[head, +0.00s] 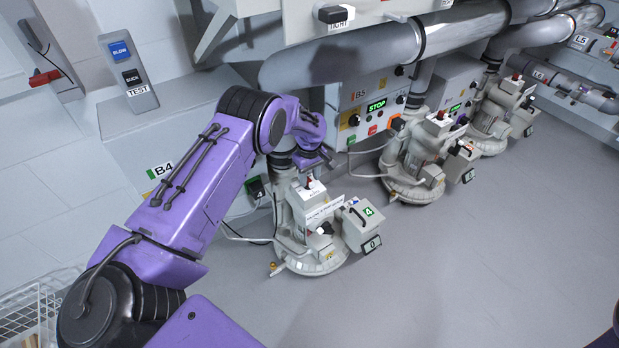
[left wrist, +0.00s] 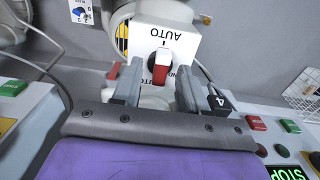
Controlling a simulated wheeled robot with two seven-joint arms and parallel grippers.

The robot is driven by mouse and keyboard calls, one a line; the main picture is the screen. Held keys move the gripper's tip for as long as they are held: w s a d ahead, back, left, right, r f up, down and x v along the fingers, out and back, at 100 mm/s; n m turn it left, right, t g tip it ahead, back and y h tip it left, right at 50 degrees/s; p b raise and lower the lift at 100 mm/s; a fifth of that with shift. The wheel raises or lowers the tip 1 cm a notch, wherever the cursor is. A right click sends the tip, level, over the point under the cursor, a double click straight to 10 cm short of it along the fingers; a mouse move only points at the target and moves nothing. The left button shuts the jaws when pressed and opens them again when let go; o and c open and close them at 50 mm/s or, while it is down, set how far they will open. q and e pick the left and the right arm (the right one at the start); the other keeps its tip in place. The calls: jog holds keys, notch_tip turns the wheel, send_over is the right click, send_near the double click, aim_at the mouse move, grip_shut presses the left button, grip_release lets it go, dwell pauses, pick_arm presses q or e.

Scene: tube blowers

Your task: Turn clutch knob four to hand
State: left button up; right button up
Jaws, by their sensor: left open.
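Clutch knob four (left wrist: 160,68) is a small red and white lever on a white plate in the left wrist view. The white end of the knob points up toward AUTO. My left gripper (left wrist: 158,74) is open, one finger on each side of the knob; I cannot tell whether they touch it. In the head view, the left gripper (head: 317,160) is just above blower four (head: 312,238), its fingers hard to make out. My right gripper is not in view.
Box 4 (head: 362,222) and a display reading 0 (head: 372,244) sit on the blower's right. More blowers (head: 414,160) stand to the right under large grey pipes (head: 350,62). Panel B5 (head: 370,108) is behind. The floor in front is clear.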

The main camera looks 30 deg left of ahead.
pick_arm(q)
jog(key=shift+f, duration=0.6)
grip_shut()
